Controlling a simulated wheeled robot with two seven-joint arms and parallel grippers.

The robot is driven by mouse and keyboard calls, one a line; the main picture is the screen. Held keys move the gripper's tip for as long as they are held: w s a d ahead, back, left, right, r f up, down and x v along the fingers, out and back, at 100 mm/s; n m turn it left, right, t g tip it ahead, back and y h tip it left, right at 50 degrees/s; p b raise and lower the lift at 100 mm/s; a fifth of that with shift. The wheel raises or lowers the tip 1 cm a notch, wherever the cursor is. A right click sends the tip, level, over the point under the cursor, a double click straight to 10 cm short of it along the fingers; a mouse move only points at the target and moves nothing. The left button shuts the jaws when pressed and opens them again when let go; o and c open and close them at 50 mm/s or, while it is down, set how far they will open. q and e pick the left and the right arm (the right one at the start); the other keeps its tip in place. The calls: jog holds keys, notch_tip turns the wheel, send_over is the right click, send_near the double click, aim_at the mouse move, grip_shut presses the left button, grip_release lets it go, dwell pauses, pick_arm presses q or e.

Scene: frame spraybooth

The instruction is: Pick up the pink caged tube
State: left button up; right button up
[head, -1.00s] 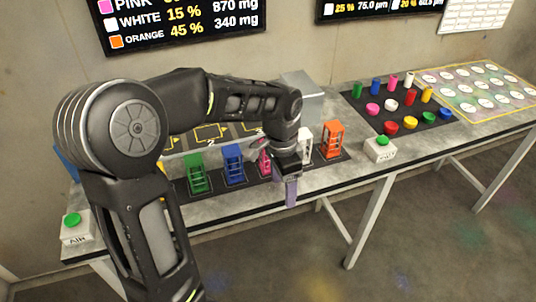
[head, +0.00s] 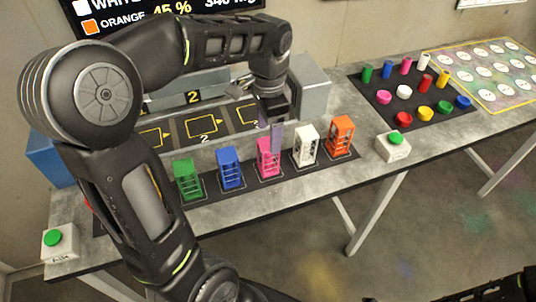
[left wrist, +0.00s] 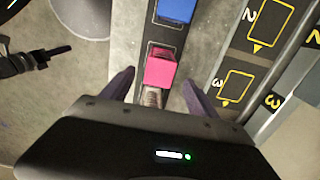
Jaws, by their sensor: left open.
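The pink caged tube (head: 268,158) stands upright in the row on the dark strip, between the blue and white caged tubes. In the left wrist view its pink top (left wrist: 160,70) shows between my open fingers, with a gap on each side. My left gripper (head: 277,138) is open and empty, pointing down just above and behind the pink tube in the head view. The tube's lower part is partly visible in the wrist view. My right gripper is not in view.
Close neighbours are the blue caged tube (head: 230,168) and the white caged tube (head: 306,146). A numbered tray (head: 170,133) lies behind. A green-button box (head: 393,146) stands at right.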

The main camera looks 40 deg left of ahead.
aim_at(268, 152)
pick_arm(q)
jog(key=shift+f, duration=1.35)
jog(key=shift+s+f+p, duration=0.1)
jog(key=shift+f+p, duration=0.7)
jog(key=shift+f, duration=1.8)
jog(key=shift+c, duration=0.2)
grip_shut()
